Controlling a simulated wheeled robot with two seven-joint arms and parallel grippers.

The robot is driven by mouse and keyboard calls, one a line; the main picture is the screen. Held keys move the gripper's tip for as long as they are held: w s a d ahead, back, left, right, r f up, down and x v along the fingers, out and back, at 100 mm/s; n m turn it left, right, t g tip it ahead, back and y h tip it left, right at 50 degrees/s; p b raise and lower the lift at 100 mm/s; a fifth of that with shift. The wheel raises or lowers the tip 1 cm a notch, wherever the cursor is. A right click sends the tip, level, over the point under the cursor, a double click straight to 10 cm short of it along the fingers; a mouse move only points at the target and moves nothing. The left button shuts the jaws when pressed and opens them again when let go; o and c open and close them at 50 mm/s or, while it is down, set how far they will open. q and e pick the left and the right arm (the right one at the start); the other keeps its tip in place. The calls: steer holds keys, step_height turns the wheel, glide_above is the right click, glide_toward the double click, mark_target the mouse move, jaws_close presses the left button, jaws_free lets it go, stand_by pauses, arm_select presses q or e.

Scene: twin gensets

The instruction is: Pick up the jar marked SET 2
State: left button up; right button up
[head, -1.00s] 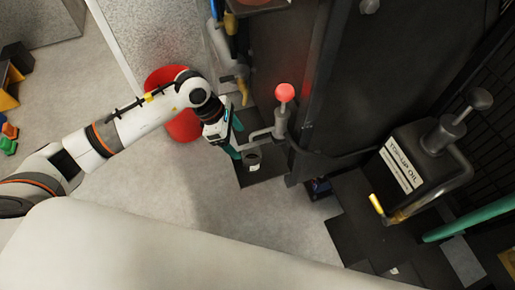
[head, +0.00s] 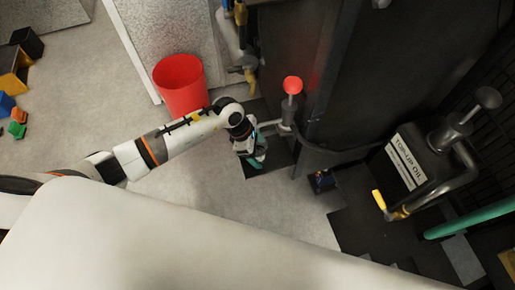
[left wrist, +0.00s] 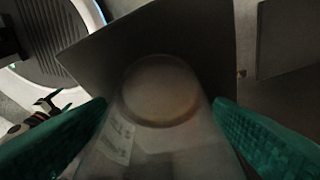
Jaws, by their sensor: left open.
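A see-through jar (left wrist: 158,95) stands between my left gripper's green fingers in the left wrist view, with a pale label on its side that is too blurred to read. My left gripper (head: 257,160) is open, with one finger on either side of the jar. I cannot tell whether either finger touches it. In the head view the gripper hides the jar over a dark plate (head: 282,153) on the floor. The SET 2 marking does not show clearly. My right gripper is not in view.
A post with a red knob (head: 292,85) and a pipe stands close to the gripper. A red bin (head: 180,85) is behind my left arm. A dark cabinet (head: 400,60) and a TOP-UP OIL can (head: 420,155) fill the right.

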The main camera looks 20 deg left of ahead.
arm_select(q)
steer(key=c, duration=1.2)
steer(key=shift+r, duration=0.15)
